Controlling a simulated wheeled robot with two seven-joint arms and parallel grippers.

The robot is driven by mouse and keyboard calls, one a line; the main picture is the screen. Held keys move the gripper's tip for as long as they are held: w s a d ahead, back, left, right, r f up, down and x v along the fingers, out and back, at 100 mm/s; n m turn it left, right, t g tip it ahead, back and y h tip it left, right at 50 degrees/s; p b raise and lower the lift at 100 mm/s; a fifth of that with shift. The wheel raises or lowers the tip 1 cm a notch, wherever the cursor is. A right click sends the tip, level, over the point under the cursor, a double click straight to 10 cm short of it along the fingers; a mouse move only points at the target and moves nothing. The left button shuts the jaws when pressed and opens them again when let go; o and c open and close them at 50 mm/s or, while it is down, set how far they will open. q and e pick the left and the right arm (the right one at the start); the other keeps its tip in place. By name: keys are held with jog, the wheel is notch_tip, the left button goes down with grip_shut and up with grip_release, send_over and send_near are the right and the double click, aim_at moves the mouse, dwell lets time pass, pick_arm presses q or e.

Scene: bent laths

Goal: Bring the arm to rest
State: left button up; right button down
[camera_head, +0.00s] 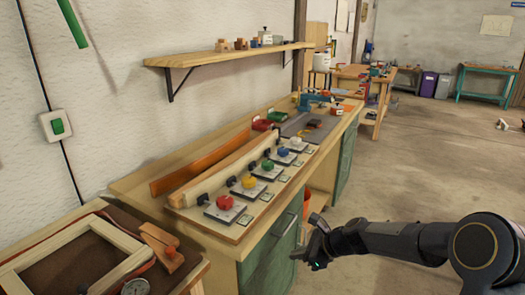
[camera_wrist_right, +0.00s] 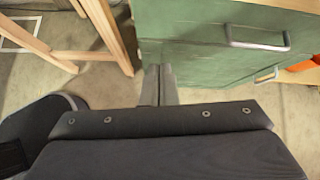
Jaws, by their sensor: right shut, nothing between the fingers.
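My right gripper (camera_head: 308,256) shows in the head view beside the front of the green cabinet, below the bench top. In the right wrist view its two fingers (camera_wrist_right: 159,84) are together with nothing between them, in front of the green drawers (camera_wrist_right: 210,40). My right arm comes in from the right edge of the head view. A pale bent lath (camera_head: 222,172) lies along the fixture board (camera_head: 240,225) behind a row of clamps with coloured knobs, the nearest one red (camera_head: 225,202). An orange-brown lath (camera_head: 200,167) lies behind it. My left gripper is not in view.
The workbench (camera_head: 130,186) stands against the wall. A drawer handle (camera_wrist_right: 257,39) sticks out near my right gripper. A second table with a wooden frame (camera_head: 50,262) is at the lower left. An orange bucket (camera_head: 307,201) stands under the bench. Open floor (camera_head: 430,175) lies to the right.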

jog(key=s+d+r+n+h+p, duration=0.1)
jog(key=s+d+r+n, duration=0.2)
jog(key=s+r+n, duration=0.45)
jog(key=s+d+r+n+h+p, duration=0.1)
jog(key=s+d+r+n+p, duration=0.2)
jog(key=s+r, duration=0.65)
jog(key=s+d+f+n+h, duration=0.2)
jog(key=s+n, duration=0.8)
jog(key=s, duration=0.8)
jog(key=shift+d+f+t, duration=0.4)
jog(key=shift+d, duration=0.15)
